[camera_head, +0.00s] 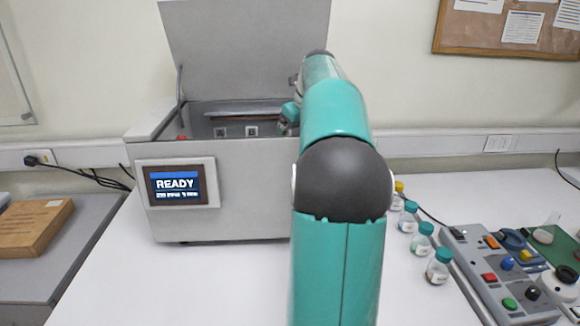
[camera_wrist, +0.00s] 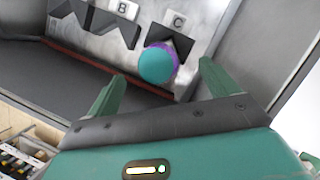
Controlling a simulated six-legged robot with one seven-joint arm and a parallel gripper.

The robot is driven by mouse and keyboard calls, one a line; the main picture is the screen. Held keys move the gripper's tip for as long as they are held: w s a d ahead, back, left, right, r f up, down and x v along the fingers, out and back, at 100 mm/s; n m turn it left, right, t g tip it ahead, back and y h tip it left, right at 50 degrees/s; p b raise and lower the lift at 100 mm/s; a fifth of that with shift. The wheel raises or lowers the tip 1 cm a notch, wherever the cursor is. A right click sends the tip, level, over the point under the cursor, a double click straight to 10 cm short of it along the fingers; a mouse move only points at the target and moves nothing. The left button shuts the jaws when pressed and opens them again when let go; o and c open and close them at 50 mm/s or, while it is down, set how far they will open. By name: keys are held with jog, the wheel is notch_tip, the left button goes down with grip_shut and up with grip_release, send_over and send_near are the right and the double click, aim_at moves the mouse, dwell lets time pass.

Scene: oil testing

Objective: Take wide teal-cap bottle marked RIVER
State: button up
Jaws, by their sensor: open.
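In the wrist view, a round teal cap (camera_wrist: 157,66) with a purple edge shows at slot C inside the machine. The rest of that item is hidden below its cap. My gripper (camera_wrist: 161,74) is open, with its fingers to the left and right of this cap and apparently empty. In the head view, my gripper is mostly hidden by my arm at the machine's opening. Teal-cap bottles stand on the table right of my arm: a near one (camera_head: 438,266), a middle one (camera_head: 422,239) and a far one (camera_head: 408,217). No label reading RIVER is legible.
The grey machine (camera_head: 250,190) has its lid (camera_head: 245,50) raised and its screen (camera_head: 178,186) reads READY. Slot B (camera_wrist: 110,24) looks empty. A yellow-cap bottle (camera_head: 398,195) stands behind the teal ones. A control box (camera_head: 500,275) lies right. The table front left is clear.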

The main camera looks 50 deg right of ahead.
jog(key=x, duration=0.5)
jog(key=shift+w+a+f, duration=0.1)
jog(key=shift+w+f, duration=0.2)
jog(key=shift+c, duration=0.5)
jog(key=c, duration=1.2)
jog(key=shift+r, duration=0.15)
jog(key=shift+r, duration=8.85)
